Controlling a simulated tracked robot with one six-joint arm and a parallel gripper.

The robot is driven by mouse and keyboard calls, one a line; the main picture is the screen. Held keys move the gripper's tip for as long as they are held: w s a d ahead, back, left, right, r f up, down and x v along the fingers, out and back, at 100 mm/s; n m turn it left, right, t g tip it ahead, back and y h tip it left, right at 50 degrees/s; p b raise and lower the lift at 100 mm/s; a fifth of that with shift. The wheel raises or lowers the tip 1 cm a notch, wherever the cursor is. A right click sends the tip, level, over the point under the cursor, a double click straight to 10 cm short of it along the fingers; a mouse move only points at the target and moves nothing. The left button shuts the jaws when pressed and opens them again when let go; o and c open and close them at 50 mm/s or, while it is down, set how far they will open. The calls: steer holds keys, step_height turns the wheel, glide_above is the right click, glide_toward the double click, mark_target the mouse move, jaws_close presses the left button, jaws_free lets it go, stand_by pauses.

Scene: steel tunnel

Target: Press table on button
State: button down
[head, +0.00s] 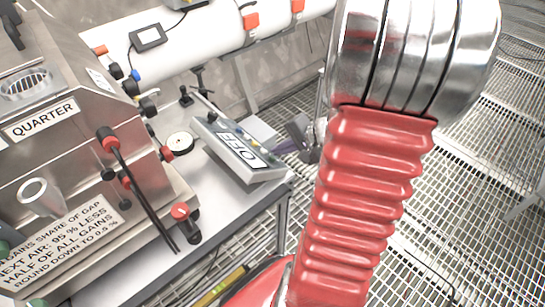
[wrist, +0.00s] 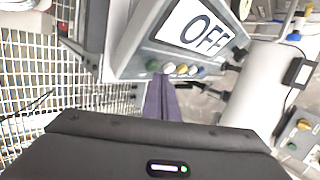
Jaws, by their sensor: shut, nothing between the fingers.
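A grey control box with a sign reading OFF (head: 238,147) sits on the table (head: 205,215) at its right end. In the wrist view the OFF box (wrist: 190,30) is ahead, with a row of small round buttons (wrist: 181,69) along its near face, white, yellow and green among them. My gripper (head: 282,147) is just right of the box in the head view. In the wrist view my gripper (wrist: 160,80) is shut and empty, its dark fingers pointing at the left part of the button row. I cannot tell whether the tips touch a button.
A steel machine labelled QUARTER (head: 43,120) with red-capped levers fills the left. A round gauge (head: 180,143) stands on the table beside the box. A white pipe (head: 190,50) runs behind. Open grated floor (head: 450,200) lies to the right.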

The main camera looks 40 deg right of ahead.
steer(key=shift+a+f, duration=0.1)
steer(key=shift+a+f, duration=0.2)
stand_by(0.5)
steer(key=shift+d+r, duration=0.3)
steer(key=shift+r, duration=0.15)
stand_by(0.3)
steer(key=d+r, duration=0.1)
steer(key=r, duration=0.1)
steer(key=d+r, duration=0.2)
steer(key=shift+d+r, duration=0.2)
steer(key=shift+r, duration=0.2)
stand_by(0.3)
stand_by(0.8)
